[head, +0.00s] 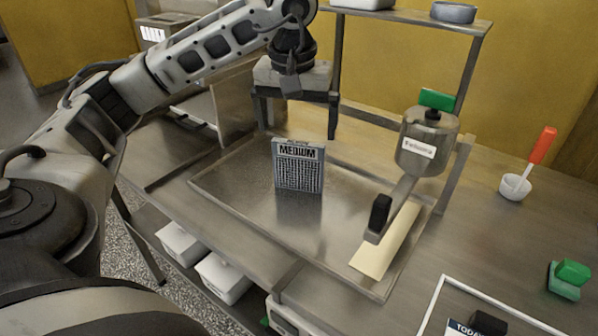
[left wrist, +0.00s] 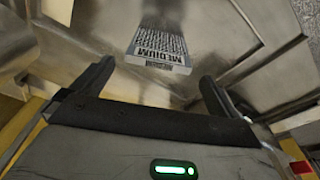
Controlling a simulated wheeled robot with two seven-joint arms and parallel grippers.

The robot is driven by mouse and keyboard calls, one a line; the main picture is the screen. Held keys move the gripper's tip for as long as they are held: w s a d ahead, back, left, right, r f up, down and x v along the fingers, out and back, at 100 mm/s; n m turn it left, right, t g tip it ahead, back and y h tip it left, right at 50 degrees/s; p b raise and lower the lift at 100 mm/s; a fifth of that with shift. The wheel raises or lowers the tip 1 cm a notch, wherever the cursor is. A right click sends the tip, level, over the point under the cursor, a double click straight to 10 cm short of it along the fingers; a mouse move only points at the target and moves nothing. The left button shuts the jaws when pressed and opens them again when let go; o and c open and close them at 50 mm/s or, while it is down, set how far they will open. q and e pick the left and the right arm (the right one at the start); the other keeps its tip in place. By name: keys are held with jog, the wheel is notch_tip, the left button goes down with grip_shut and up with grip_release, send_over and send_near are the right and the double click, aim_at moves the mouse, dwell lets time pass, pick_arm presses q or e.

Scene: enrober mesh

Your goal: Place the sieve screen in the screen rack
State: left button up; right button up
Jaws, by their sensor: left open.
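The sieve screen (head: 299,172), a grey mesh block labelled "MEDIUM", stands upright on the metal tray (head: 235,193). It also shows in the left wrist view (left wrist: 158,48), beyond and between the fingers. My left gripper (head: 296,112) is open and empty, above and a little behind the screen in the head view, not touching it. The fingers also show in the left wrist view (left wrist: 155,82), spread wider than the screen. I cannot make out a screen rack in either view. My right gripper is not in view.
A metal hopper (head: 427,140) with a green top and black-ended arm stands at the tray's right, over a cream strip (head: 384,252). A shelf (head: 420,19) stands behind. A white cup (head: 515,187) with a red-handled tool and green blocks (head: 568,278) are further right. White bins (head: 224,277) sit below.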

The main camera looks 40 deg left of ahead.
aim_at(297, 143)
pick_arm(q)
jog(key=shift+w+a+f+p, duration=0.1)
jog(key=shift+w+f, duration=0.1)
jog(key=shift+f, duration=0.9)
jog(key=shift+w+a+f+p, duration=0.1)
jog(key=shift+w+f, duration=0.05)
jog(key=shift+f, duration=0.9)
jog(key=shift+w+a+f+p, duration=0.1)
jog(key=shift+w+f, duration=0.1)
jog(key=shift+f, duration=0.9)
jog(key=c, duration=0.7)
